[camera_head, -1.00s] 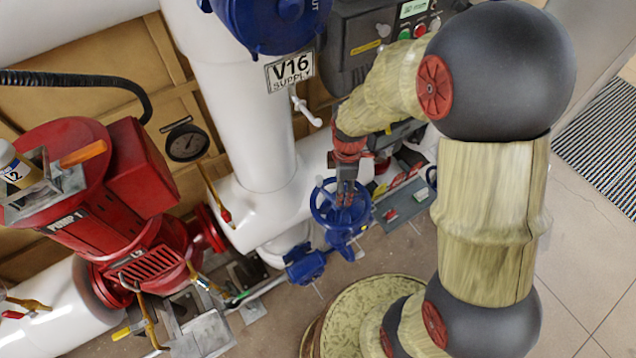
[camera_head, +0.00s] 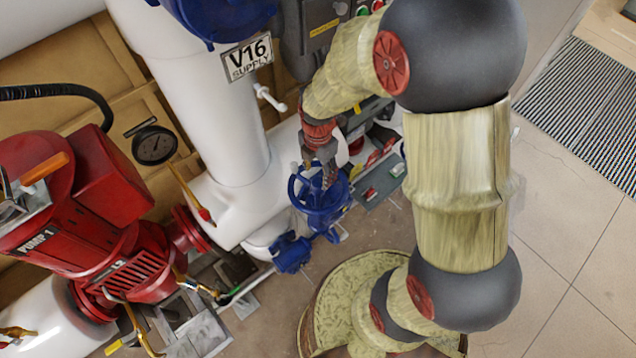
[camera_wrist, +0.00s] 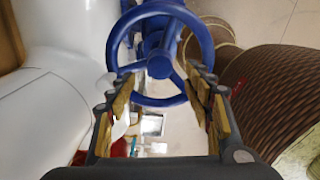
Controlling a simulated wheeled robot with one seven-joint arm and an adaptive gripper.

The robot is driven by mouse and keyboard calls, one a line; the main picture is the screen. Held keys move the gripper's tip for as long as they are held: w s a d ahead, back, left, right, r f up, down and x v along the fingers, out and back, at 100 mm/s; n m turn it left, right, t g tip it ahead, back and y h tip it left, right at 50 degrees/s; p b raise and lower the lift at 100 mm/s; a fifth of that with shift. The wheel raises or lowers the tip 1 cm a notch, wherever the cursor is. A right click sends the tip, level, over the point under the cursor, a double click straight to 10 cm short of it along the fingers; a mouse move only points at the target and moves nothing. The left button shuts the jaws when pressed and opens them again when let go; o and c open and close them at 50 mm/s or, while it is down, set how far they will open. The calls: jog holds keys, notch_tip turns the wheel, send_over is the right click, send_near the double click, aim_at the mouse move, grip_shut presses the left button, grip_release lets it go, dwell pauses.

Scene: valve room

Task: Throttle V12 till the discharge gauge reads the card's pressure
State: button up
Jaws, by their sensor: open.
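A blue handwheel valve (camera_head: 320,200) sits low on the white pipe beside the tall white column. Its tag does not show, so I cannot tell if it is V12. My gripper (camera_head: 328,172) is directly at the wheel. In the wrist view my gripper (camera_wrist: 158,82) is open, its two fingers on either side of the blue handwheel's hub and lower rim (camera_wrist: 158,66). I cannot tell whether they touch it. A round dark-faced gauge (camera_head: 155,145) stands left of the column; its reading is too small to tell. No pressure card can be made out.
A plate reading V16 SUPPLY (camera_head: 247,57) hangs on the white column (camera_head: 215,125). The red pump marked PUMP 1 (camera_head: 75,215) stands at left. A dark control box (camera_head: 318,25) is behind my arm. Tiled floor (camera_head: 560,230) is clear at right, with a floor grating (camera_head: 590,95).

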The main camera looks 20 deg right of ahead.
aim_at(318, 182)
jog(key=n, duration=0.8)
jog(key=shift+f, duration=0.15)
jog(key=shift+f+b, duration=2.3)
jog(key=shift+f, duration=0.7)
jog(key=shift+s+f, duration=0.2)
jog(key=shift+f, duration=0.25)
jog(key=shift+o, duration=0.5)
jog(key=shift+w, duration=0.1)
jog(key=shift+r, duration=0.1)
jog(key=c, duration=1.1)
jog(key=shift+c, duration=0.2)
